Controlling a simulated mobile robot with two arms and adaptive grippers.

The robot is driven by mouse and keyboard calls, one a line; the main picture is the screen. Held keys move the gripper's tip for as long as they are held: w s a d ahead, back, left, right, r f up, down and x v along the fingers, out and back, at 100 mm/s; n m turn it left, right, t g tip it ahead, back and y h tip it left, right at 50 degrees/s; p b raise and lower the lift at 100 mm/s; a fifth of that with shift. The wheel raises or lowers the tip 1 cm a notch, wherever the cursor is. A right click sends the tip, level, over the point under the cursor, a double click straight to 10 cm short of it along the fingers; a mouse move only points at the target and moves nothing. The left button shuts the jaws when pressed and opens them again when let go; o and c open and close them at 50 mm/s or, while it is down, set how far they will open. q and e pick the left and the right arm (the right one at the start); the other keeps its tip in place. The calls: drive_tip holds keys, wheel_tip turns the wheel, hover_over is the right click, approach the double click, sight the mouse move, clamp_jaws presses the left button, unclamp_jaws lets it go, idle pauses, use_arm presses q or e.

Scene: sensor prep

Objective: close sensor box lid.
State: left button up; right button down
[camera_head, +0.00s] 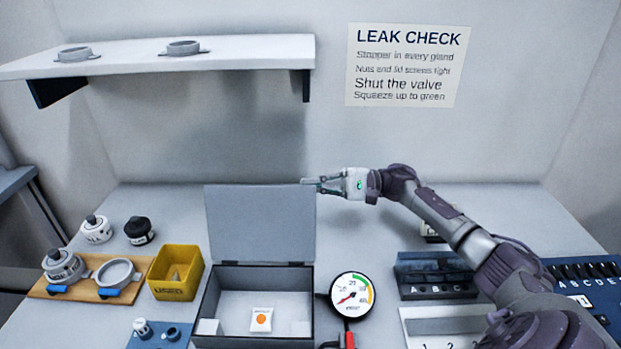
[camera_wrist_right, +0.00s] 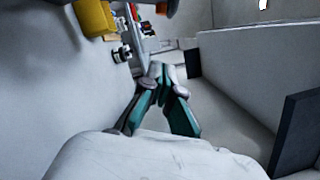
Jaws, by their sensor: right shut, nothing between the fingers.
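The sensor box (camera_head: 208,295) is a dark grey box on the table, with its lid (camera_head: 260,225) standing open, upright at the back. A small white piece with an orange dot (camera_head: 261,319) and white blocks lie inside it. My right gripper (camera_head: 308,184) is shut and empty. In the head view its fingertips are at the lid's upper right corner; whether they touch it I cannot tell. The right wrist view shows its fingers (camera_wrist_right: 158,72) closed together, with what looks like the lid's edge close by. My left gripper is not in view.
A pressure gauge (camera_head: 352,295) stands right of the box, and a yellow bin (camera_head: 176,273) left of it. A wooden board (camera_head: 50,290) holds ring fittings. Dark lettered racks (camera_head: 435,275) are at right. A white shelf (camera_head: 200,56) hangs above.

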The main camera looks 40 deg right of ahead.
sight(278, 188)
drive_tip(key=a+r+p, duration=0.1)
drive_tip(key=a, duration=0.1)
drive_tip(key=a+p, duration=0.2)
drive_tip(key=a, duration=0.1)
drive_tip(key=a+r+p, duration=0.1)
drive_tip(key=a, duration=0.2)
drive_tip(key=shift+w+a+r+p, duration=0.15)
drive_tip(key=shift+w+r+p, duration=0.05)
drive_tip(key=shift+r+p, duration=0.1)
